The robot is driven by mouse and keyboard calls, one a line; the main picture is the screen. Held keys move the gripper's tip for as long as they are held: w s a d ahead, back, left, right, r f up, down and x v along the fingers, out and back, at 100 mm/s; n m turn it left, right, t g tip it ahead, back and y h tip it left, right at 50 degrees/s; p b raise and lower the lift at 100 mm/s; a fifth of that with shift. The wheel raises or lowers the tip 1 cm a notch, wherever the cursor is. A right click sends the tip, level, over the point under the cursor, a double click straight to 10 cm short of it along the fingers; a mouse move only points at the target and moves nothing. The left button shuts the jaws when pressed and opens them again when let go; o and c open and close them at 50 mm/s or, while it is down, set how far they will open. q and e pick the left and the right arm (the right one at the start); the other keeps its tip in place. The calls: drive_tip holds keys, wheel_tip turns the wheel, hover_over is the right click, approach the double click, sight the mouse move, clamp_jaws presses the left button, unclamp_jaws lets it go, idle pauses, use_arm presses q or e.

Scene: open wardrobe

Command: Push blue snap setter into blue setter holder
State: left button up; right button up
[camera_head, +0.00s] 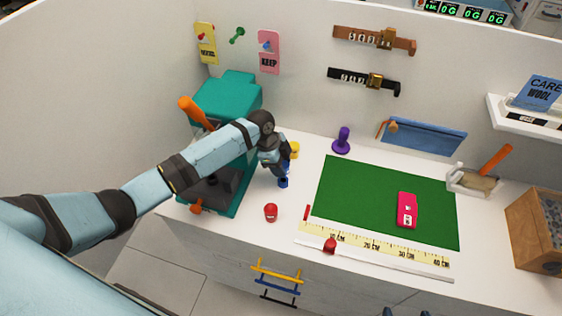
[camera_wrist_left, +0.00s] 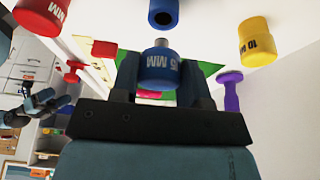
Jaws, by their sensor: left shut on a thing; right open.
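My left gripper (camera_head: 277,163) reaches over the white worktop, and its fingers also show in the left wrist view (camera_wrist_left: 158,84). The blue setter holder (camera_wrist_left: 163,13), a blue cylinder with a dark round opening, is in line with that tip. A gap shows between them in the wrist view. In the head view the holder (camera_head: 283,182) is just below the gripper. My right gripper (camera_head: 406,312) shows only dark fingertips at the bottom edge, apart and empty.
A yellow setter piece (camera_head: 294,150) and a red one (camera_head: 270,212) stand on either side of the blue holder. A teal press (camera_head: 232,95) stands close behind my left arm. A purple stamp (camera_head: 342,140) and a green mat (camera_head: 360,195) lie to the right.

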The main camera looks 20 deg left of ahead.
use_arm(q)
drive_tip(key=shift+f, duration=0.65)
drive_tip(key=shift+p, duration=0.4)
idle(1.4)
drive_tip(key=shift+f+b, duration=0.9)
drive_tip(key=shift+f, duration=0.7)
drive_tip(key=o, duration=1.1)
